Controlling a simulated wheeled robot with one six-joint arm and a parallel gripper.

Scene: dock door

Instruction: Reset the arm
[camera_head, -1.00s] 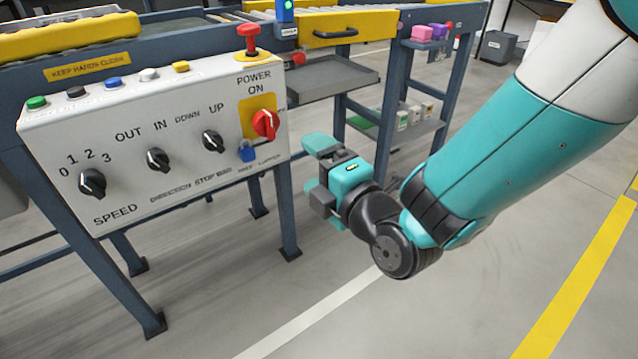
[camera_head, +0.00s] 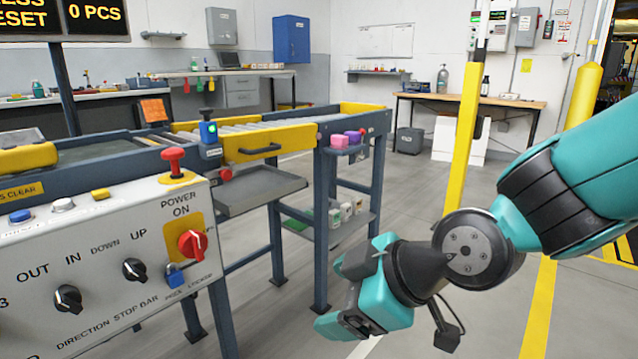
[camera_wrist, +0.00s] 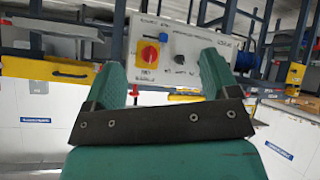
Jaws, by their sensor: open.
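My gripper (camera_head: 355,292) is in front of the conveyor frame in the head view, to the right of the control panel (camera_head: 110,270), with clear air between them. Its teal fingers stand apart and hold nothing. In the wrist view, my gripper (camera_wrist: 168,80) shows two spread fingers, with the control panel (camera_wrist: 180,45) beyond them and upside down. My arm reaches in from the right side of the head view.
A metal tray (camera_head: 250,190) and a conveyor (camera_head: 265,130) with a yellow guard stand left of my gripper. A yellow post (camera_head: 462,140) stands behind my arm. Open floor (camera_head: 400,210) lies between the conveyor and the post.

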